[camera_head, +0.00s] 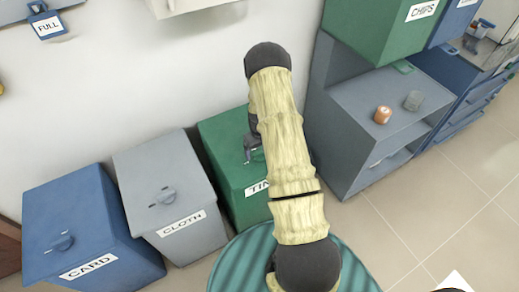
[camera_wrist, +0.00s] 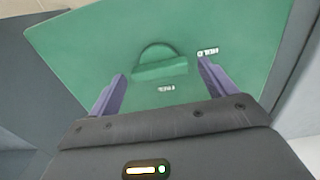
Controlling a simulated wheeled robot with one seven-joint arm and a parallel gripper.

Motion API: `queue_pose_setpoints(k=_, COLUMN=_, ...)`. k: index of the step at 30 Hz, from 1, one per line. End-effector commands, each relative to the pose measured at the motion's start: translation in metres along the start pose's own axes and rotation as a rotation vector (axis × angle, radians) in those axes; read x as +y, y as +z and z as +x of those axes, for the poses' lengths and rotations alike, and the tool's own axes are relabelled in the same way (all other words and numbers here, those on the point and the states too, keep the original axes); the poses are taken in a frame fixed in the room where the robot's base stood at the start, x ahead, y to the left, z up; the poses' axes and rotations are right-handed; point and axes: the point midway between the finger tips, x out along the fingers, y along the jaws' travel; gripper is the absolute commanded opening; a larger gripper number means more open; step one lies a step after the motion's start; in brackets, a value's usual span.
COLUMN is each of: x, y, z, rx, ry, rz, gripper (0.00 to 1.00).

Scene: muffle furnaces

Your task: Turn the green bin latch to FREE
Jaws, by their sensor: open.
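The green bin (camera_head: 225,150) stands against the wall, its front label partly hidden by my arm and starting "TIN". In the wrist view its green lid (camera_wrist: 90,40) fills most of the picture. The green latch (camera_wrist: 160,68) is a round knob with a raised bar lying nearly crosswise, its right end toward the word HOLD (camera_wrist: 208,52). The word FREE (camera_wrist: 167,88) sits below the knob, upside down. My gripper (camera_wrist: 161,72) is open, with a finger on each side of the latch and a gap to it. In the head view my gripper (camera_head: 252,148) is over the lid, partly hidden by my arm.
A grey CLOTH bin (camera_head: 140,175) and a blue CARD bin (camera_head: 60,215) stand to the left, each with a lid latch. Floor is clear at right.

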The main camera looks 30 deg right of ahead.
Motion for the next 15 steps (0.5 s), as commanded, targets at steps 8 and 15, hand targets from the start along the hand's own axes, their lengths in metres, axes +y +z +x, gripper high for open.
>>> queue_pose_setpoints(k=8, x=0.0000, y=-0.0001, z=-0.0004, rx=0.000, ry=0.000, rz=0.000, gripper=0.48)
queue_pose_setpoints(k=15, x=0.0003, y=-0.0001, z=-0.0006, rx=0.000, ry=0.000, rz=0.005, gripper=0.39)
